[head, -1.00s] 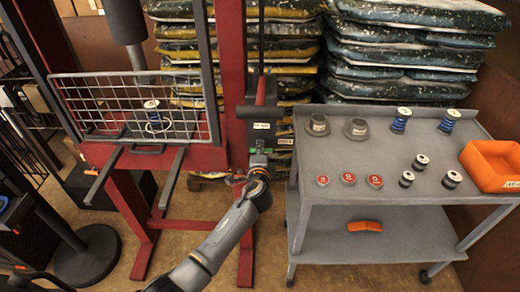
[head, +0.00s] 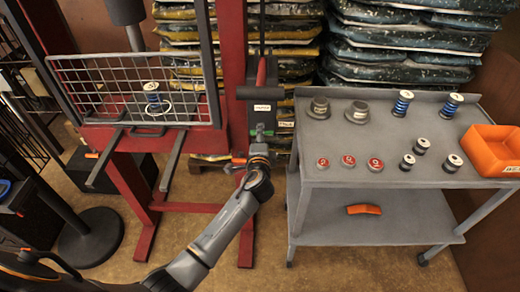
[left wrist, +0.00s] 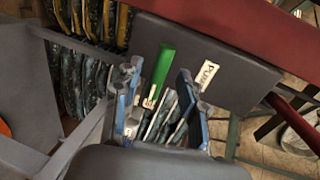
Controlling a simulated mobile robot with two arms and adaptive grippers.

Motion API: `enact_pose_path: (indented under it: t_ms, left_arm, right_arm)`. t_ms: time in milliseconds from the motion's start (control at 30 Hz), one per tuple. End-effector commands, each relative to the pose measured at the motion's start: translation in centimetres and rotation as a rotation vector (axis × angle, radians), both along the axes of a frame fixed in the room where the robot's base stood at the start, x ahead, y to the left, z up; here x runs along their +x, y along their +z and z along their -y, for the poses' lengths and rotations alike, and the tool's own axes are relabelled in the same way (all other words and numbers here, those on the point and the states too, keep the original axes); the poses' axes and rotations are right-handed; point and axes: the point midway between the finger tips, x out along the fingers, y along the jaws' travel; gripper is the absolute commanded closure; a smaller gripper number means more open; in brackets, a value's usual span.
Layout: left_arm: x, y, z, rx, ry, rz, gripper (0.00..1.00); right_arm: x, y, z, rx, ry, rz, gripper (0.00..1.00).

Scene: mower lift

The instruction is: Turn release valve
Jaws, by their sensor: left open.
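The pump unit (left wrist: 225,57) is a dark box beside the red press frame, with a "PUMP" label. A green release valve handle (left wrist: 163,72) sticks out from it, and shows small in the head view (head: 259,131). My left gripper (left wrist: 158,80) is open, its two blue-grey fingers on either side of the green handle's outer end. I cannot tell whether either finger touches it. In the head view the left gripper (head: 259,150) is just below the pump, its fingers hard to make out. My right gripper is in neither view.
The red press (head: 232,60) has a wire guard (head: 95,85) with a blue spring part (head: 153,92) behind it. A grey cart (head: 325,205) with springs, red-topped parts and an orange bin (head: 487,150) stands to the right. Stacked bags (head: 400,45) fill the back.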

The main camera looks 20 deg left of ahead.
Motion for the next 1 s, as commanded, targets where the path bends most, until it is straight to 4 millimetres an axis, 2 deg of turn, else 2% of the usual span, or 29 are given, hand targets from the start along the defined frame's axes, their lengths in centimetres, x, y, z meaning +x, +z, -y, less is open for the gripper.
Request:
enact_pose_path:
  t_ms: [200, 400, 600, 1000]
  left_arm:
    - [-4.6, 0.8, 1.3, -0.004, 0.0, -0.003, 0.58]
    - [-7.6, 1.4, 2.3, -0.003, -0.002, -0.003, 0.58]
    - [-8.6, 1.7, 2.6, -0.001, -0.001, -0.003, 0.58]
    - [-8.7, 1.7, 2.5, -0.001, -0.001, -0.003, 0.58]
  right_arm:
    - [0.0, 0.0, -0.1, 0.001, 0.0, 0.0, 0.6]
    - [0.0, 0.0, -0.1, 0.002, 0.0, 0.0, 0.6]
    - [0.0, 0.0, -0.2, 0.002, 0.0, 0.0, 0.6]
    - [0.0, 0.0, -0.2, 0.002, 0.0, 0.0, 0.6]
